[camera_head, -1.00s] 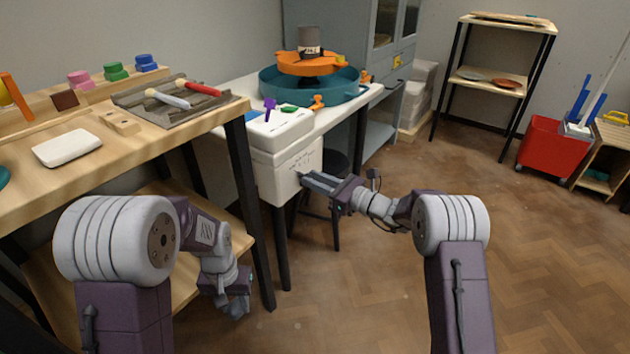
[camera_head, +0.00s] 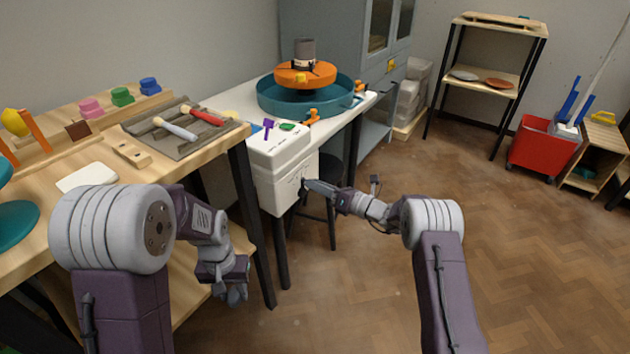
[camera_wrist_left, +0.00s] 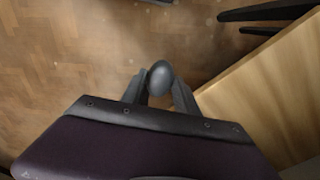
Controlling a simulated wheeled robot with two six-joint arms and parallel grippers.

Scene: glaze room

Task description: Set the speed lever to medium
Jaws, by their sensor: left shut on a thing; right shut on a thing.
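The white control box (camera_head: 285,170) of the potter's wheel is mounted at the near end of the white table, with dark marks on its right-hand face. My right gripper (camera_head: 308,184) is at that face, shut on what appears to be the speed lever. The fingers mostly hide the lever, so I cannot read its setting. My left gripper (camera_head: 236,294) hangs low beside the wooden workbench, away from the box. In the left wrist view its fingers are shut on a dark grey round thing (camera_wrist_left: 160,78).
The wheel's teal basin (camera_head: 275,98) holds an orange disc (camera_head: 290,77) with a grey pot (camera_head: 305,52). A purple piece (camera_head: 268,125) and a green piece (camera_head: 288,127) sit on the box. The wooden workbench (camera_head: 215,158) stands left. A black stool (camera_head: 318,205) is behind my right gripper.

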